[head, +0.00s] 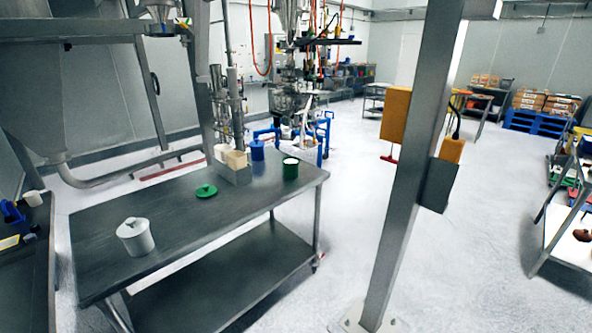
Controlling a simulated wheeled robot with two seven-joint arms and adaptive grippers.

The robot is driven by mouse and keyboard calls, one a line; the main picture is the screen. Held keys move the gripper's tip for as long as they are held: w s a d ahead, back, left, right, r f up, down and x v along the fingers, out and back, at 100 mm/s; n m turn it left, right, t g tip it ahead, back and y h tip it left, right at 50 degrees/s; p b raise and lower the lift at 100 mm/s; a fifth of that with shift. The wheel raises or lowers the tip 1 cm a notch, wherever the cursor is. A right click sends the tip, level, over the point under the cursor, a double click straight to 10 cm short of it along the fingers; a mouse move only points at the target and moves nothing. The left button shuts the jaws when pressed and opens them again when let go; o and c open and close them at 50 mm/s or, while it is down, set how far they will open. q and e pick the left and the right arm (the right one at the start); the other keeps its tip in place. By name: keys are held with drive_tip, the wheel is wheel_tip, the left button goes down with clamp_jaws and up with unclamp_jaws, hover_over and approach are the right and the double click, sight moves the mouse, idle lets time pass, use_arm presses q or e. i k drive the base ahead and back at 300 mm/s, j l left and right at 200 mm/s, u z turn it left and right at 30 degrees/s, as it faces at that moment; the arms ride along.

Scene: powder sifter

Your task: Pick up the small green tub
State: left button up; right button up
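The small green tub (290,170) stands upright near the far right corner of the dark metal table (178,213). Its top shows a pale inside with a green rim. A round green lid (206,191) with a knob lies flat on the table, to the left of the tub and apart from it. Neither of my grippers shows in the head view.
A white lidded container (135,238) stands at the table's near left. A grey bin (234,174) with cream-coloured items and a blue container (257,150) stand left of the green tub. A steel post (415,165) rises from the floor right of the table.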

sight(291, 168)
drive_tip(key=i+j+z, duration=0.5)
drive_tip(key=j+z, duration=0.15)
drive_tip(key=i+j+z, duration=0.3)
drive_tip(key=j+z, duration=0.3)
drive_tip(key=j, duration=0.2)
drive_tip(key=i, duration=0.05)
